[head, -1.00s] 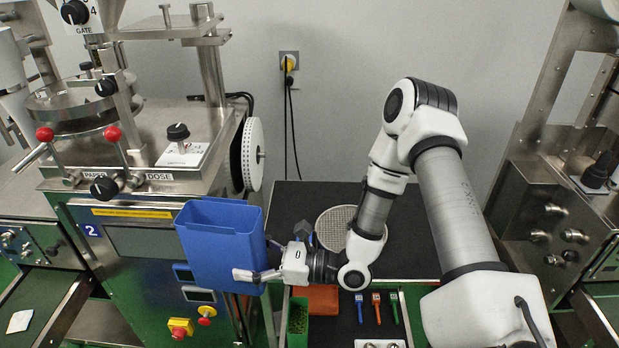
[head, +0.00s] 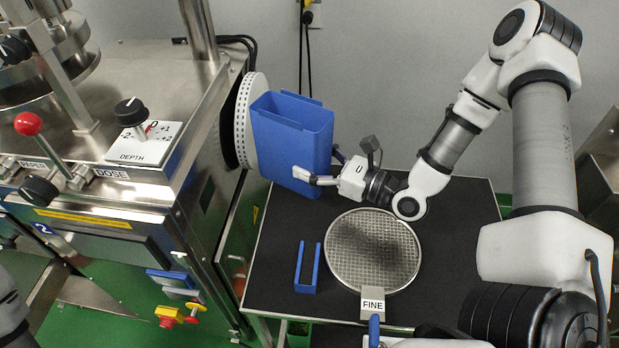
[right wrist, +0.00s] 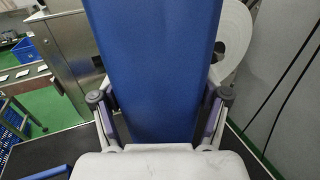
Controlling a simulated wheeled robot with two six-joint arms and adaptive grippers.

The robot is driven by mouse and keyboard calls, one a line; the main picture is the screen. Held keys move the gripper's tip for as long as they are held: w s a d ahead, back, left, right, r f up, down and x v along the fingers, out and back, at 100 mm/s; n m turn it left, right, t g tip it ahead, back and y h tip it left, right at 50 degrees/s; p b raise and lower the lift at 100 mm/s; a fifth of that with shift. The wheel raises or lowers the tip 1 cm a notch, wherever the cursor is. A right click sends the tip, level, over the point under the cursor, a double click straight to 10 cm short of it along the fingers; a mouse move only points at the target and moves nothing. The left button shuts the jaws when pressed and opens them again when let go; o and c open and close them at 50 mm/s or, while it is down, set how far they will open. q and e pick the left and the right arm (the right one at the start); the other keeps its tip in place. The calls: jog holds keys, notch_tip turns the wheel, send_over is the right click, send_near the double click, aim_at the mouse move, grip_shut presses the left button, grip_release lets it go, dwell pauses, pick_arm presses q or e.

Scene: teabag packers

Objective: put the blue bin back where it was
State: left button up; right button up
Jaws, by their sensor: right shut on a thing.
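The blue bin (head: 290,140) is upright in the head view, above the back left part of the black-topped table (head: 270,275). My right gripper (head: 318,180) is shut on the lower part of the bin from its right side. In the right wrist view the bin (right wrist: 152,65) fills the middle, between the two fingers (right wrist: 155,115). A blue U-shaped bracket (head: 307,268) lies on the black top, in front of the bin. I cannot tell whether the bin's base touches the table. My left gripper is not in view.
A round mesh sieve (head: 374,248) labelled FINE lies on the black top, right of the bracket. The steel machine (head: 120,200) with a white reel (head: 250,120) stands close on the bin's left. The table's right back part is clear.

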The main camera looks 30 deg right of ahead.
notch_tip(320, 180, down, 6)
jog(key=shift+w+r, duration=0.15)
jog(key=shift+r, duration=0.1)
jog(key=shift+f+b, duration=0.15)
jog(key=shift+b, duration=0.25)
jog(key=o, duration=1.7)
